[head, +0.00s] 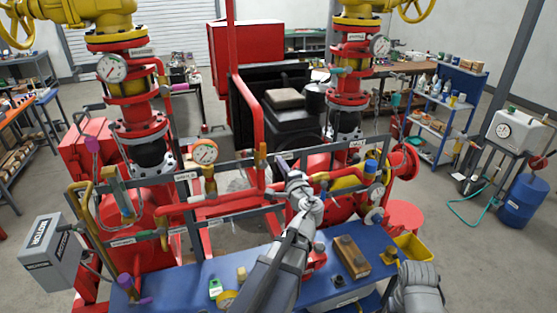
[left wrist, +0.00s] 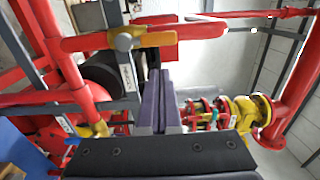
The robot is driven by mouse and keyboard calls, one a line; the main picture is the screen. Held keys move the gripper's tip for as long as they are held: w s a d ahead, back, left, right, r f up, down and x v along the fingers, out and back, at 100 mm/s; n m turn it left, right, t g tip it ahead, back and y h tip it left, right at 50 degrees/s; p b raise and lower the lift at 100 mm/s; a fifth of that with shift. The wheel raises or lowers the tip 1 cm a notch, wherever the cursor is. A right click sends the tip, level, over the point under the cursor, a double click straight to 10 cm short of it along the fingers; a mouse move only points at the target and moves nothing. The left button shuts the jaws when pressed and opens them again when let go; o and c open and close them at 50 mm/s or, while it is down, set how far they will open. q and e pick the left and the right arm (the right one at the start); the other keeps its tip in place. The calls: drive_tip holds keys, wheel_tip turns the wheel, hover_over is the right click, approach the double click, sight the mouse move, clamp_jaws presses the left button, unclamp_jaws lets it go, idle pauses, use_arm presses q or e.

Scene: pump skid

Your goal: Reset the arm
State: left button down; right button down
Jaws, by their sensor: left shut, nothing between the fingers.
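My left arm reaches up from the bottom middle of the head view. Its gripper (head: 294,180) is at the middle of the pump skid, in front of the red pipework (head: 256,130). In the left wrist view the two dark fingers (left wrist: 156,98) are together with nothing between them. Beyond the fingertips there is a red pipe (left wrist: 200,32) with a yellow and orange fitting (left wrist: 126,41); I cannot tell whether the fingers touch anything. Part of my right arm (head: 415,290) shows at the bottom right of the head view, with its fingers out of sight.
A blue bench (head: 205,276) in front carries a brown block (head: 351,257) and small parts. A yellow bin (head: 414,248) stands at its right. Gauges (head: 204,152) and pipes surround the gripper. A blue shelf (head: 447,92) and open floor lie to the right.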

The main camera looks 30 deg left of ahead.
use_arm(q)
drive_tip(key=shift+s+d, duration=0.4)
drive_tip(key=shift+d, duration=0.1)
drive_tip(key=s+d+f+n+g+h+b, duration=0.3)
drive_tip(key=d+f+b, duration=0.35)
drive_tip(key=f, duration=0.75)
drive_tip(key=s+d+f+n+g+h+b, duration=0.25)
drive_tip(key=s+d+f+b, duration=0.2)
drive_tip(key=d+f, duration=0.6)
drive_tip(key=s+d+f+m+g+h+b, duration=0.1)
drive_tip(key=s+d+f+g+h+b, duration=0.5)
drive_tip(key=s+d+f, duration=0.6)
drive_tip(key=d+f+h+b, duration=0.1)
drive_tip(key=d+f, duration=0.2)
drive_tip(key=f, duration=0.1)
drive_tip(key=shift+s+d+b, duration=0.3)
drive_tip(key=shift+a, duration=0.1)
